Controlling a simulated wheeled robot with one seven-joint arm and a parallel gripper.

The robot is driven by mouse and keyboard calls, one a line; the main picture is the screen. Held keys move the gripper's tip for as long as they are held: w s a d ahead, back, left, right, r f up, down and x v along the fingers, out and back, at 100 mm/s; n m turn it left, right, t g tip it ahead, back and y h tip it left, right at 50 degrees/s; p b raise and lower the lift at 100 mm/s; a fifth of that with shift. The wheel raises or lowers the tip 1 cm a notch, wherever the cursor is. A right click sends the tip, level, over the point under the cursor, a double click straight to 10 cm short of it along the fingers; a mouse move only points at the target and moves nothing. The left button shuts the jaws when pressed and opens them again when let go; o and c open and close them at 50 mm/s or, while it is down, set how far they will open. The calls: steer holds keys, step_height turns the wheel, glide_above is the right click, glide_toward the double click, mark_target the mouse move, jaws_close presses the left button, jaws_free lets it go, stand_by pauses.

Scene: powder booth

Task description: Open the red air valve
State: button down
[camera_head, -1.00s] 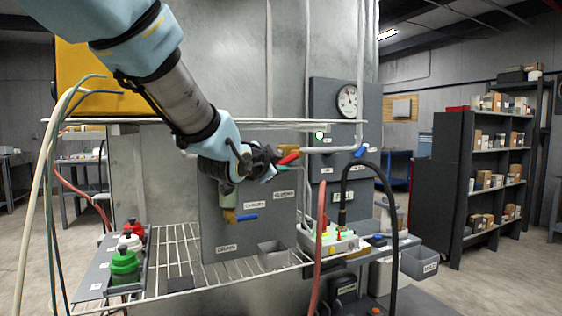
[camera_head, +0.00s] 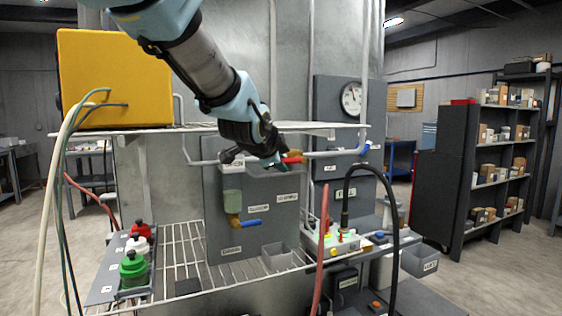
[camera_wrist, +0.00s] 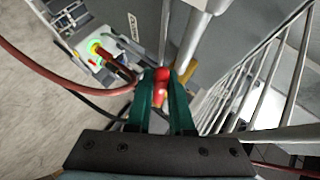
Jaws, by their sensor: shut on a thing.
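The red valve handle (camera_head: 292,160) sits on the pipework at the upper right of a grey panel (camera_head: 222,222), just below the upper wire shelf. My gripper (camera_head: 280,165) reaches down to it from the upper left. In the wrist view, the red handle (camera_wrist: 161,84) lies between the two green fingers of my gripper (camera_wrist: 163,92), which are shut on it. Brass shows at and beside the handle in the wrist view. The valve body is partly hidden behind my gripper in the head view.
A blue-handled valve (camera_head: 248,223) sits lower on the panel, and another blue handle (camera_head: 364,147) is near the gauge (camera_head: 351,98). The upper wire shelf (camera_head: 330,126) runs close above my gripper. A black hose (camera_head: 393,225) and a red hose (camera_head: 322,235) rise at right. Bottles (camera_head: 133,268) stand at left.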

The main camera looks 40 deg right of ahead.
steer(key=c, duration=0.8)
jaws_free()
steer(key=shift+s+a+r, duration=0.1)
steer(key=p+v, duration=0.8)
steer(key=v, duration=0.2)
steer(key=shift+a+r, duration=0.15)
steer(key=shift+a, duration=0.05)
stand_by(0.4)
